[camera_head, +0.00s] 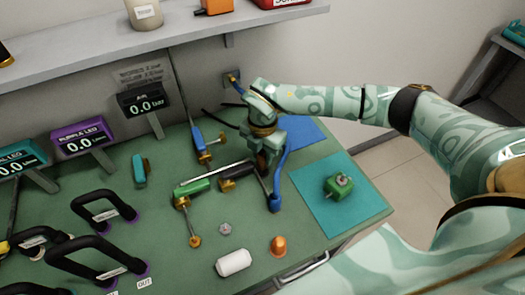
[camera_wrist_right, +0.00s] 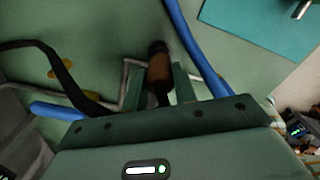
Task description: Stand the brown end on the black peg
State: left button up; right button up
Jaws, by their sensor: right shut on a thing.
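My right gripper (camera_head: 264,160) hangs over the green table top and is shut on a brown cylindrical piece (camera_wrist_right: 159,74). In the wrist view it sits between the two fingers (camera_wrist_right: 160,92), with a black part (camera_wrist_right: 157,48) at its far end. I cannot tell whether the black part is joined to the brown piece or is the peg below it. In the head view the fingers largely hide the brown piece. A black fitting with brass (camera_head: 236,172) lies just left of the gripper. My left gripper is not in view.
Green-handled and blue-handled valves (camera_head: 193,187) lie to the left, near a metal rod. A blue hose (camera_head: 278,180) runs close beside the gripper.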

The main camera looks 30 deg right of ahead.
aim_at(263, 153)
jog(key=shift+f+b, duration=0.35)
jog(key=shift+f, duration=0.75)
jog(key=o, duration=1.1)
notch_tip(263, 153, up, 16)
jog(key=p, duration=0.3)
jog(key=shift+r, duration=0.15)
